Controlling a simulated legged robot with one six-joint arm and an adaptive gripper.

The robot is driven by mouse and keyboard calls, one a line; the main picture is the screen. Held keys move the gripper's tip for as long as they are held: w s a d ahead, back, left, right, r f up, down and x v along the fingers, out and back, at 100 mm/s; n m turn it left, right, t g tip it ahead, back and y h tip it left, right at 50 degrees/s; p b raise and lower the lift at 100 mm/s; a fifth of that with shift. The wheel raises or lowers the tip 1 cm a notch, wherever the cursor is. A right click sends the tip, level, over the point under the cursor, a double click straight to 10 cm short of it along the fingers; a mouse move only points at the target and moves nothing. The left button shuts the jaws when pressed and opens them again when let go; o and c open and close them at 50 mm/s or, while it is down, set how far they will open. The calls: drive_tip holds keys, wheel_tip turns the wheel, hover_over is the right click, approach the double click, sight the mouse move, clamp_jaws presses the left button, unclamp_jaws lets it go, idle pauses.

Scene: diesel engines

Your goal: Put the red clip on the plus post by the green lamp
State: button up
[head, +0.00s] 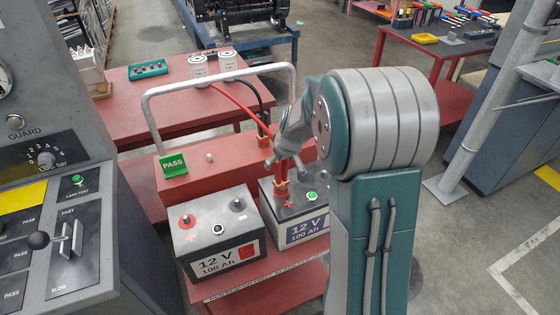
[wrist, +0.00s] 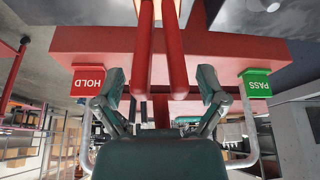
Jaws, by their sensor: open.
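The red clip (head: 282,187) stands upright, jaws down, at the left of the right battery's top (head: 291,211), beside the lit green lamp (head: 311,195). The plus post under its jaws is hidden, so the exact grip on it cannot be seen. My gripper (wrist: 160,88) is open, with a gap on both sides of the handles. In the head view my gripper (head: 286,157) is just above the clip, partly hidden by my arm.
The left battery (head: 218,245) has a red post (head: 187,219) and an unlit lamp (head: 218,229). Behind both is a red box (head: 205,178) with a green PASS sign (head: 173,164). Red and black cables run to a holder (head: 263,137). A grey rail (head: 147,115) arches over the cart.

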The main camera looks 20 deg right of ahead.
drive_tip(key=shift+a, duration=0.1)
drive_tip(key=shift+s+r, duration=0.1)
drive_tip(key=shift+r, duration=0.1)
drive_tip(key=v, duration=1.1)
drive_tip(key=shift+r, duration=0.2)
drive_tip(key=shift+s, duration=0.1)
drive_tip(key=s+a+r, duration=0.1)
drive_tip(key=s+a, duration=0.2)
drive_tip(key=s, duration=0.4)
drive_tip(key=s+a+r+m, duration=0.1)
drive_tip(key=s+a, duration=0.3)
drive_tip(key=s, duration=0.4)
drive_tip(key=s+a+r+t, duration=0.1)
drive_tip(key=s+a, duration=0.3)
drive_tip(key=s, duration=0.4)
drive_tip(key=shift+r+m+h, duration=0.3)
drive_tip(key=shift+r, duration=0.55)
